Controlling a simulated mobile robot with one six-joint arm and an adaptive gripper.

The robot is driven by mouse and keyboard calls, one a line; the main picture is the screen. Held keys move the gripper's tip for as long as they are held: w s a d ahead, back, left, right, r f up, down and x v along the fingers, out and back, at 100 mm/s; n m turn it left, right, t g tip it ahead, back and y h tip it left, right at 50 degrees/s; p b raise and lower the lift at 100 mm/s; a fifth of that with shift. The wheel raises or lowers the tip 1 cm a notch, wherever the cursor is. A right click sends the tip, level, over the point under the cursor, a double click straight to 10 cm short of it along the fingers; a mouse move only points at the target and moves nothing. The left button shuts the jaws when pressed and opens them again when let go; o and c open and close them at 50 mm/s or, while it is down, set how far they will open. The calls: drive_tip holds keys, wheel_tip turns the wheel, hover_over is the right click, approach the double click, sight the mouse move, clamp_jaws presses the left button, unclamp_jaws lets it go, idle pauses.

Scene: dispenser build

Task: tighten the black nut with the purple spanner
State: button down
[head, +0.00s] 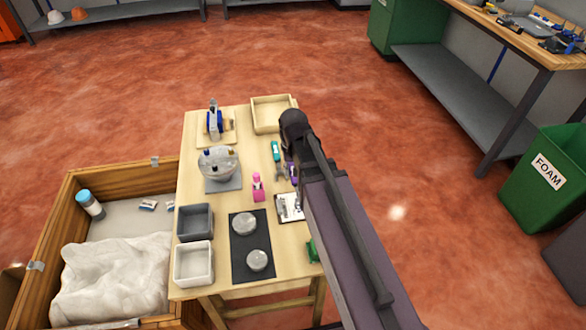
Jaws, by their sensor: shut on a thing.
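My arm reaches in from the lower right over the table, and its links hide part of the right side. My gripper (282,170) shows only partly, small and grey beside the arm, low over the right half of the table. The purple spanner (293,171) shows as a small purple piece at the gripper, partly hidden by my arm; the gripper appears shut on it. A round clear dispenser part (219,163) with small dark and yellowish pieces on top stands on a grey plate, left of the gripper and apart from it. I cannot tell which piece is the black nut.
A teal tool (275,151) and a pink bottle-like thing (257,187) stand near the gripper. A wooden tray (271,102), a blue-and-grey device (214,122), two bins (193,262) and a dark mat (239,272) fill the table. A crate (58,215) adjoins on the left.

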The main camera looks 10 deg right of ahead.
drive_tip(key=c, duration=1.2)
unclamp_jaws()
clamp_jaws()
